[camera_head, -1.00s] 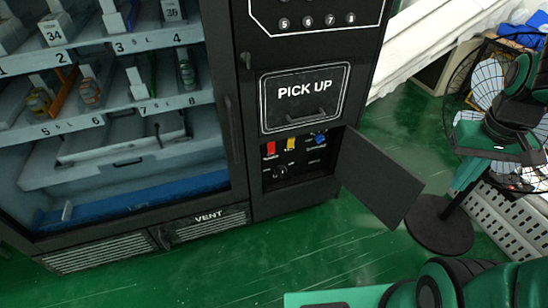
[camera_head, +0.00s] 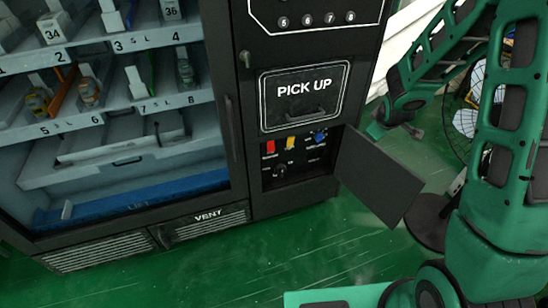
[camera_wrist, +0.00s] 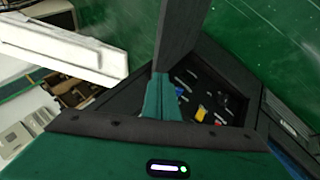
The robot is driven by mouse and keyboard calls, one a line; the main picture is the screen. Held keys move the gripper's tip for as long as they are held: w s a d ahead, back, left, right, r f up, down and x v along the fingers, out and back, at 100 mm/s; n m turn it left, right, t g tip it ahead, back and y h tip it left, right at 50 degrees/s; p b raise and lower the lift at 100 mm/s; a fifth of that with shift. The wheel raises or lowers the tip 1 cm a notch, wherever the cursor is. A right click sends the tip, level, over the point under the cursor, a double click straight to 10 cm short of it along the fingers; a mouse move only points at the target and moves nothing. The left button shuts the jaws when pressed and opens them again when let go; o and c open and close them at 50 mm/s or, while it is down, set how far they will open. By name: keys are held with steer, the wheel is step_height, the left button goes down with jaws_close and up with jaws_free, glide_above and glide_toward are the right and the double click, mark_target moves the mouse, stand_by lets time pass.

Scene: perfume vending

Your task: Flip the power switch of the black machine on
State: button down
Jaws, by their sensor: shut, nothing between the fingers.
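The black machine (camera_head: 258,110) is a vending cabinet. Its low compartment is open and holds a panel with a red switch (camera_head: 270,147), a yellow switch (camera_head: 291,143), a blue part (camera_head: 320,135) and a black knob (camera_head: 280,170). Their labels are too small to read. The yellow switch (camera_wrist: 200,113) and blue part (camera_wrist: 179,90) also show in the wrist view. My gripper (camera_wrist: 160,85) is shut and empty, pointing toward the compartment. In the head view my arm's end is right of the machine, beyond the small door, apart from the switches.
The small black door (camera_head: 378,178) stands open to the right of the compartment, between my arm and the panel. A pick-up flap (camera_head: 304,98) is above. A fan (camera_head: 466,120) is partly hidden behind my arm. The green floor (camera_head: 290,245) in front is clear.

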mark_target(271, 151)
steer(key=w+a+f+n+t+y, duration=0.2)
steer(key=w+a+f+n, duration=0.25)
steer(key=a+f, duration=0.25)
steer(key=w+a+f+n+t+y, duration=0.1)
steer(key=w+a+f+n+t, duration=0.15)
steer(key=w+a+f, duration=0.45)
steer(key=s+a+f+n+t+y, duration=0.2)
steer(key=s+a+f+n, duration=0.1)
steer(key=a, duration=0.4)
steer(key=s+a+f+n+t+y, duration=0.1)
steer(key=s+a+f+n+y, duration=0.1)
steer(key=s+a+f, duration=0.3)
steer(key=a+f+n, duration=0.1)
steer(key=a+f, duration=0.1)
steer(key=a, duration=0.1)
steer(key=shift+a+f+n+t, duration=0.2)
steer(key=shift+f+n+t, duration=0.1)
steer(key=shift+t, duration=0.05)
steer(key=x, duration=1.4)
steer(key=shift+s+a, duration=0.1)
